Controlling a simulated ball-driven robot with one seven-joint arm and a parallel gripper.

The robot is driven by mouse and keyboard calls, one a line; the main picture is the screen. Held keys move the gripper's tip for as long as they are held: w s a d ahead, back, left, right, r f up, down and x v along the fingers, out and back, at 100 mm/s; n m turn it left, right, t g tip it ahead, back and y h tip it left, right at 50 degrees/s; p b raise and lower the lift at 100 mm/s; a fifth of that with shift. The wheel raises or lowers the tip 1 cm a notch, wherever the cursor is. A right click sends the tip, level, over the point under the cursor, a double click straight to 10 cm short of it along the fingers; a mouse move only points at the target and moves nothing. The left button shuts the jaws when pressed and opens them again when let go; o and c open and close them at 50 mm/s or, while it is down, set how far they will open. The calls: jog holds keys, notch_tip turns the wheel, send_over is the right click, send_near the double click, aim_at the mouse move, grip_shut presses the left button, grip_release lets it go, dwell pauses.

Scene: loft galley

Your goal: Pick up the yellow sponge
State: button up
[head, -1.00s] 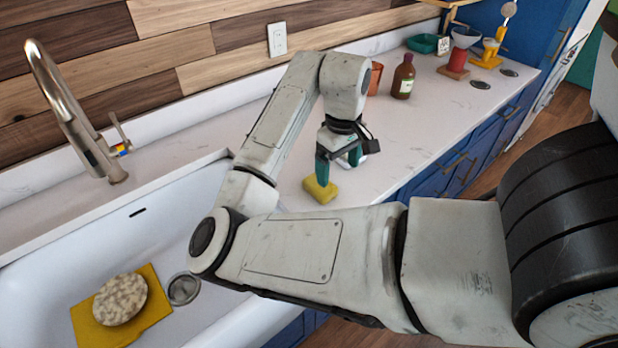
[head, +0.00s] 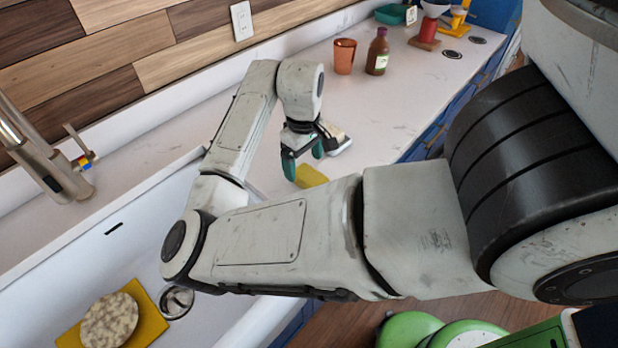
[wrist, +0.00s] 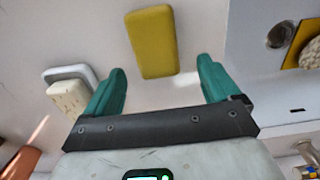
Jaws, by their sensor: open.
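The yellow sponge (head: 311,175) lies flat on the white counter, right of the sink, partly hidden by my arm in the head view. In the wrist view the whole sponge (wrist: 152,40) shows between and mostly beyond my fingertips. My gripper (head: 304,167) is open and empty, with its teal fingers pointing down near the sponge. In the wrist view my gripper (wrist: 161,70) has a finger to each side of the sponge's near end, with clear gaps. I cannot tell the exact height above the counter.
A white dish with a pale block (wrist: 70,95) lies close to one finger. A copper cup (head: 344,56) and brown bottle (head: 377,52) stand farther back. The sink (head: 80,255) holds a yellow cloth (head: 150,318) and a speckled round thing (head: 109,320).

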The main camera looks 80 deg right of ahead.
aim_at(308, 173)
jog(key=f, duration=0.1)
jog(key=s+f+p, duration=0.1)
jog(key=f, duration=0.1)
jog(key=shift+a+f, duration=0.1)
jog(key=shift+f, duration=0.75)
jog(key=shift+c, duration=0.3)
jog(key=c, duration=1)
jog(key=shift+r, duration=0.1)
